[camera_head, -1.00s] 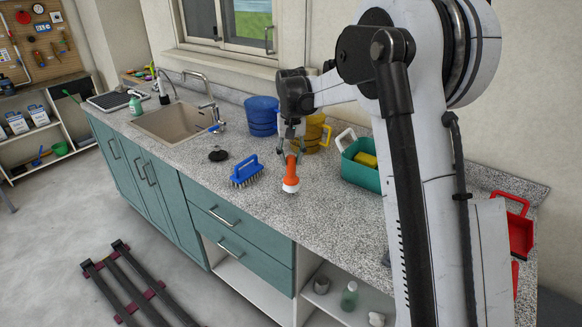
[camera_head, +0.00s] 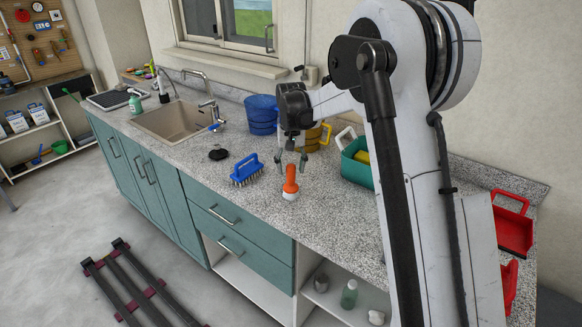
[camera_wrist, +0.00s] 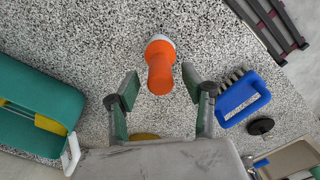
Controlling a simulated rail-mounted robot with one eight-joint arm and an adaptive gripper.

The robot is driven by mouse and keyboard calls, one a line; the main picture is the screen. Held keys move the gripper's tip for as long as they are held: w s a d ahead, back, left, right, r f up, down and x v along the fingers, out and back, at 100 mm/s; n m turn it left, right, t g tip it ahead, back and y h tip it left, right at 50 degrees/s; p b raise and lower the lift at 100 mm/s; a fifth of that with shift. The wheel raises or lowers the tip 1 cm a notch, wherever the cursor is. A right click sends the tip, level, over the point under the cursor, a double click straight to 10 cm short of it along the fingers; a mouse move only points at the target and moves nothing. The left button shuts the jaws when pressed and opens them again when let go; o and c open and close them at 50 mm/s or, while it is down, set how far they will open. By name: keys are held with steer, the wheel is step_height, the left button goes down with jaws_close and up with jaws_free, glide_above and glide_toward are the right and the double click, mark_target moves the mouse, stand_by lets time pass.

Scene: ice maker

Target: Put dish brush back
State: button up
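An orange-handled piece with a white end (camera_head: 290,183), possibly the dish brush, rests on the speckled counter near its front edge. In the wrist view its orange handle (camera_wrist: 160,70) points toward my gripper, with the white end farther off. I cannot tell whether it stands or lies. My gripper (camera_head: 291,164) is just behind the handle in the head view. Its fingers are spread and empty, with the handle just beyond the gap between the tips (camera_wrist: 160,86). A blue brush with bristles (camera_head: 246,172) lies to the left, apart from the gripper.
A teal bin (camera_head: 357,175) with something yellow stands right of my gripper. A blue bucket (camera_head: 262,115) and yellow bucket (camera_head: 313,137) stand behind it. A black disc (camera_head: 218,154), the sink (camera_head: 175,121) and a faucet (camera_head: 207,95) are left. A red dustpan (camera_head: 513,228) is far right.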

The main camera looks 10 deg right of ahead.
steer(key=shift+r, duration=0.1)
step_height(320, 180, up, 11)
steer(key=s+r+t, duration=0.2)
steer(key=s+r, duration=0.5)
steer(key=s, duration=0.3)
steer(key=s+n+t, duration=0.1)
steer(key=s+t, duration=0.2)
steer(key=s, duration=1.6)
steer(key=s+f+t, duration=0.2)
steer(key=s+f, duration=0.3)
steer(key=s, duration=0.5)
steer(key=shift+s+f, duration=0.25)
steer(key=shift+f, duration=0.15)
steer(key=shift+f+b, duration=0.1)
steer(key=shift+b, duration=0.25)
